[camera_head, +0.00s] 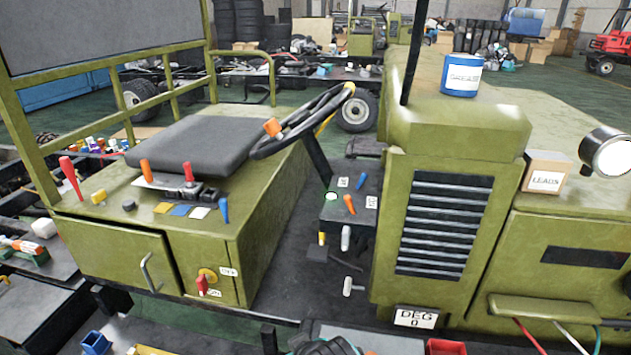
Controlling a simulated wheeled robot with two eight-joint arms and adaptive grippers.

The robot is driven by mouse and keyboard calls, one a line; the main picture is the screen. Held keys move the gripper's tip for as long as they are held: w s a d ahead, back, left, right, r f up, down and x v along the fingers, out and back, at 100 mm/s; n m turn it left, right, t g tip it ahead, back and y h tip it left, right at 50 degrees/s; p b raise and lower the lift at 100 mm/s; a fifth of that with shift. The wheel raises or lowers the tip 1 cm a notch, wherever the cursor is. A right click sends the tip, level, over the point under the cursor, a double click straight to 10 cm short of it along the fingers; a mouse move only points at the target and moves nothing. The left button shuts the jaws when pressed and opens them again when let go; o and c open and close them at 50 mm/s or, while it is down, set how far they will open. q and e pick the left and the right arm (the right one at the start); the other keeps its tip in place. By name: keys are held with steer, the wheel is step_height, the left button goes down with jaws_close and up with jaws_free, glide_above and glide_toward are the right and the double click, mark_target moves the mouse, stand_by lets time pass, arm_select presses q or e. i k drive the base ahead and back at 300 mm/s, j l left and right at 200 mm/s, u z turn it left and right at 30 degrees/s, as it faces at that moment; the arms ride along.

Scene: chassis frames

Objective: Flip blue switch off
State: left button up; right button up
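The blue switch (223,210) is a small blue lever on the green seat box (215,240), near its right front corner. It stands close to upright. Yellow, blue and white flat patches (181,210) lie in a row to its left. No gripper can be made out in the head view. A dark rounded part with a teal edge shows at the bottom middle edge, too cut off to identify.
Red (189,172) and orange (146,168) levers stand left of the blue switch, before the black seat (190,145). A red key-like knob (203,285) sits on the front face below. The steering wheel (300,122) overhangs the seat's right. Space above the switch looks clear.

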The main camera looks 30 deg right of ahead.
mark_target(364, 175)
steer(key=i+l+z, duration=0.1)
steer(key=z, duration=0.4)
steer(key=i+l+z, duration=0.1)
steer(key=z, duration=0.35)
steer(key=i+z, duration=0.2)
steer(key=z, duration=0.3)
steer(key=k+j, duration=0.25)
steer(key=j, duration=0.2)
steer(key=k+j, duration=0.2)
steer(key=j, duration=0.2)
